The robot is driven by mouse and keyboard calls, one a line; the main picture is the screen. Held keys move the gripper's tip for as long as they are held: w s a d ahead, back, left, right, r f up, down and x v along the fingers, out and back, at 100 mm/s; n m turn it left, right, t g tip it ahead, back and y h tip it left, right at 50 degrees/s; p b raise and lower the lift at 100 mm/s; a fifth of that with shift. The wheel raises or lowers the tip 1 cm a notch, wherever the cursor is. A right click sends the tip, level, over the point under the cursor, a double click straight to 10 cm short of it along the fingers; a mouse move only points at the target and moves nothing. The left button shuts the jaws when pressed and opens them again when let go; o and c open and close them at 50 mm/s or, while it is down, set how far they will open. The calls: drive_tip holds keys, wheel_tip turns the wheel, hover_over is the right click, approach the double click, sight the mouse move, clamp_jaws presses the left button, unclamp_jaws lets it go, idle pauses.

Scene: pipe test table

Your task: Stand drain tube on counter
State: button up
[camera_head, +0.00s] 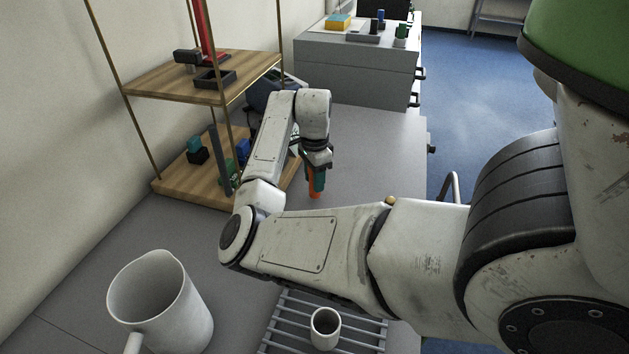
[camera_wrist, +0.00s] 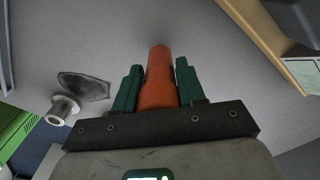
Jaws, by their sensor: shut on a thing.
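My gripper (camera_head: 315,178) is shut on an orange tube, the drain tube (camera_head: 316,194), and points down over the grey counter (camera_head: 365,150). In the wrist view the orange tube (camera_wrist: 158,78) lies between the two green fingers of my gripper (camera_wrist: 158,85), its rounded end reaching past the fingertips. In the head view only a short lower part of the tube shows below the fingers. I cannot tell whether its lower end touches the counter.
A wooden shelf unit (camera_head: 180,182) stands left of my gripper. A white pitcher (camera_head: 160,300) and a rack (camera_head: 356,336) holding a cup (camera_head: 325,328) are in front. A drawer cabinet (camera_head: 350,65) stands behind. The counter right of the gripper is clear.

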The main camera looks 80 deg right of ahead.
drive_tip(key=shift+f, duration=0.8)
drive_tip(key=shift+f, duration=0.1)
drive_tip(key=o, duration=1.1)
drive_tip(key=shift+c, duration=0.2)
wheel_tip(320, 180, up, 12)
drive_tip(key=shift+r+b, duration=0.15)
drive_tip(key=shift+b, duration=0.25)
